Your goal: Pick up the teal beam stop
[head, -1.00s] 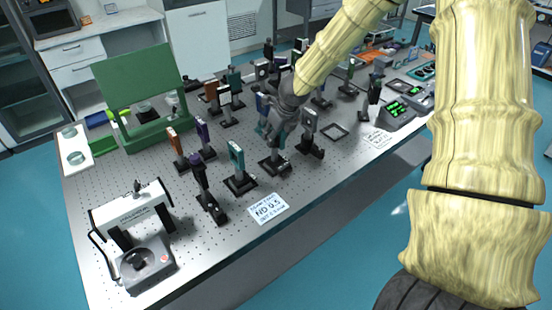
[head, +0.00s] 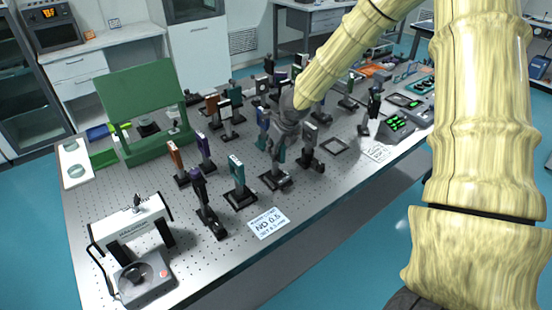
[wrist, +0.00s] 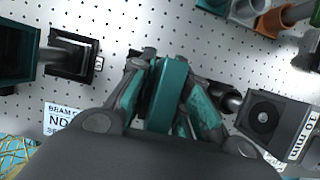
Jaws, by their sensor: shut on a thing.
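The teal beam stop (wrist: 167,95) stands upright between my fingers in the wrist view. My gripper (wrist: 166,108) is shut on it, with a finger on each side. In the head view my gripper (head: 281,145) reaches down over the table, and only a sliver of teal shows at its fingers. A dark base (head: 276,179) shows below the gripper. I cannot tell whether it is clear of the table top.
Another teal-framed mount (head: 238,170) stands to the left, nearer the front edge. A "ND 0.5" card (head: 268,223) lies in front. Several posts stand behind.

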